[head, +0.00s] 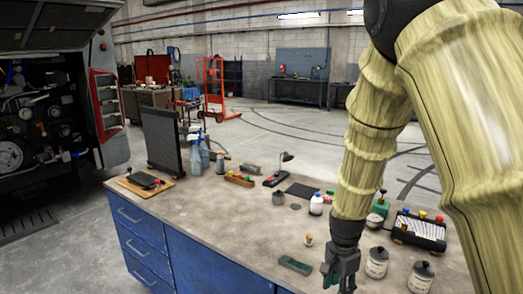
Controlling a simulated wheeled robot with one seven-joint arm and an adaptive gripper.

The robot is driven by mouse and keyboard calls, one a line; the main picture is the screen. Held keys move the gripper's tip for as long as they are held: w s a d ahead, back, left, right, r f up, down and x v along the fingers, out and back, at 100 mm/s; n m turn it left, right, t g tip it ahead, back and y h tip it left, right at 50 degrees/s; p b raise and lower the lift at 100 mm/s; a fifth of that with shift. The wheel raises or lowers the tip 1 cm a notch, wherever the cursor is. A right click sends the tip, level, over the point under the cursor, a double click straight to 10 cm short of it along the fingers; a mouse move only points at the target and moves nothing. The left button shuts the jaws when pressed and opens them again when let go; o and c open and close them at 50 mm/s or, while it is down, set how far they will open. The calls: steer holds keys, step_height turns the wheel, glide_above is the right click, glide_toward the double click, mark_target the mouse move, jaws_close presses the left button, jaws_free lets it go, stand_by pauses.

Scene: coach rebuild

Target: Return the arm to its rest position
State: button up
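My arm, in a ribbed yellowish sleeve (372,110), comes in from the upper right and hangs down over the right part of the workbench. My gripper (338,280) is at the bottom of the head view, above the bench's front part. It points down, and its lower end is close to the picture's edge. A small patch of green shows at its fingers; I cannot tell whether it is part of the gripper or a thing behind or in it. Whether the fingers are open or shut is not clear.
The workbench (225,215) has blue drawers. A green block (295,265) lies left of my gripper; lidded jars (377,262) stand right. A white bottle (316,204), a tray (418,230) and a dark upright panel (161,138) stand farther back.

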steer(key=s+d+f+n+b, duration=0.15)
steer(key=s+f, duration=0.25)
steer(key=f, duration=0.9)
steer(key=s+f+n+b, duration=0.6)
steer(key=s+f+n, duration=0.5)
steer(key=s+f, duration=1.5)
steer(key=s, duration=0.3)
steer(key=shift+d+f, duration=0.15)
steer(key=shift+f, duration=0.2)
steer(key=shift+c, duration=0.7)
